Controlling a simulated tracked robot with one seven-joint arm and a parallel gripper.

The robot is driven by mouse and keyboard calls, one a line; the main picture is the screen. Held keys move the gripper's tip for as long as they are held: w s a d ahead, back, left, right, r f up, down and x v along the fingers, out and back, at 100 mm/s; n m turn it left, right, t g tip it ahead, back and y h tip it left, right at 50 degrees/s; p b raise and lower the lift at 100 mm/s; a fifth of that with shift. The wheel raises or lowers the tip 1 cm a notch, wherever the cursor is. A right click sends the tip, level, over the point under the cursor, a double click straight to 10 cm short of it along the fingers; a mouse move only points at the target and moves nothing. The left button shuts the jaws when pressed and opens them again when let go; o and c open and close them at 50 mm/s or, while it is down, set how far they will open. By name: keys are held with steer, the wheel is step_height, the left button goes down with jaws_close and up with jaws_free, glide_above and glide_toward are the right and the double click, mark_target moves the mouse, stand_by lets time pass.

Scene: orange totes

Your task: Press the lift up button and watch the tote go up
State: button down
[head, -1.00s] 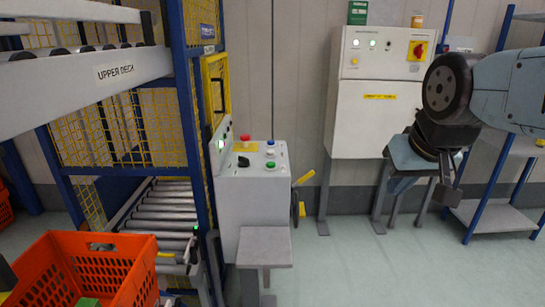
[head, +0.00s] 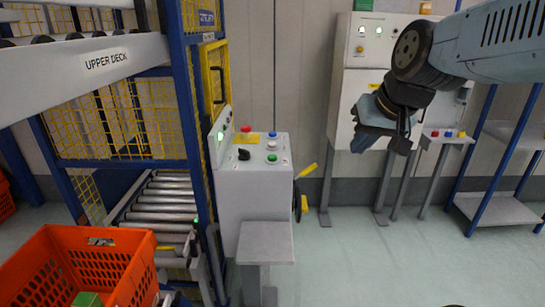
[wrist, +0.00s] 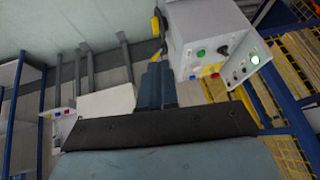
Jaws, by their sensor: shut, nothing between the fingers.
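The grey control console (head: 255,195) stands left of centre beside the lift frame. On its top are a red mushroom button (head: 246,129), a blue button (head: 272,134), a white button, a green button (head: 271,158) and a black selector. I cannot read which is lift up. The console also shows in the wrist view (wrist: 185,20). An orange tote (head: 120,280) with a green item inside is at the lower left. My gripper (head: 360,141) is to the right of the console, apart from it, tilted down and left. Its fingers (wrist: 158,82) are shut and empty.
Roller conveyor (head: 155,205) lies inside the blue frame with yellow mesh, under the upper deck (head: 90,65). A white cabinet (head: 350,90) stands behind my gripper. A small pedestal (head: 450,138) with coloured buttons and a blue shelf stand right. The floor right of the console is clear.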

steer(key=w+a+y, duration=0.1)
steer(key=w+a, duration=0.3)
steer(key=w, duration=0.3)
steer(key=w+a+y, duration=0.2)
steer(key=w+a, duration=0.3)
steer(key=w, duration=0.3)
steer(key=m+t, duration=0.2)
glide_above(275, 157)
step_height(275, 157, down, 4)
steer(key=shift+a+f, duration=0.1)
steer(key=shift+f, duration=0.1)
steer(key=shift+f, duration=4.25)
steer(key=shift+f, duration=0.15)
steer(key=shift+f, duration=0.25)
